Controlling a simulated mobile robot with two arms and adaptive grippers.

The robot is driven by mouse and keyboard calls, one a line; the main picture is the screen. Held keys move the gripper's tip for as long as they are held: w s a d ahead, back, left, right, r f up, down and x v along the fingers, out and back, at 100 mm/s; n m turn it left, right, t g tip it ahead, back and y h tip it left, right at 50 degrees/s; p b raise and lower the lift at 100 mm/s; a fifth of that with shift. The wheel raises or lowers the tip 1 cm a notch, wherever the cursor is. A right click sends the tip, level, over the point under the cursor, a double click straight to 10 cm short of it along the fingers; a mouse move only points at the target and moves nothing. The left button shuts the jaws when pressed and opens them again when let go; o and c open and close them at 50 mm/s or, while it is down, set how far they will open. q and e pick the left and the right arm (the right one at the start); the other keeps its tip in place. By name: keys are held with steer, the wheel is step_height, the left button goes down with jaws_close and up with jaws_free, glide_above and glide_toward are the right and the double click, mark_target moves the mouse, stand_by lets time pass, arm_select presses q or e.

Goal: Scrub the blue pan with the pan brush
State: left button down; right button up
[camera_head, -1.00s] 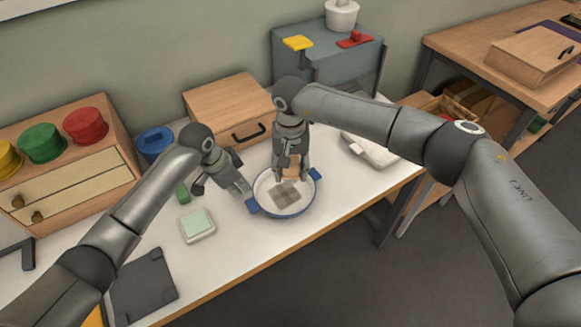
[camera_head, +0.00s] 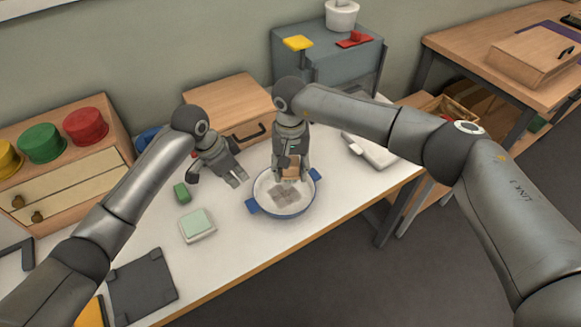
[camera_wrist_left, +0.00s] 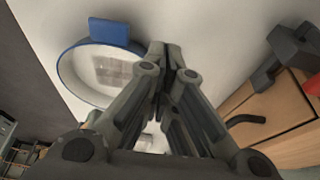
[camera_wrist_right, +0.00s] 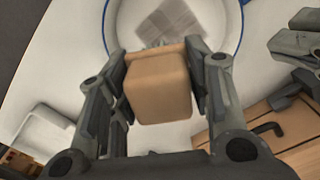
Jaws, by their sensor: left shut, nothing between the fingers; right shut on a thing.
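The blue pan (camera_head: 300,209) stands on the white table, with a pale inside and a grey-brown checkered dirt patch (camera_head: 280,193) on its floor. My right gripper (camera_head: 289,177) is over the pan and shut on the wooden block of the pan brush (camera_head: 292,168). In the right wrist view the brush (camera_wrist_right: 158,88) sits between the fingers, its bristles partly hidden beside the patch (camera_wrist_right: 172,22). My left gripper (camera_head: 239,182) is shut and empty, left of the pan and apart from it. In the left wrist view the pan (camera_wrist_left: 75,75) shows beside its fingers.
A green block (camera_head: 182,194) and a pale green sponge on a white dish (camera_head: 198,226) lie left of the pan. A wooden box with a dark handle (camera_head: 228,105) stands behind. A white object (camera_head: 371,150) lies to the right. A dark plate (camera_head: 143,284) is at the front left.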

arm_select(q)
steer(key=v, duration=1.2)
steer(key=shift+w+f, duration=0.1)
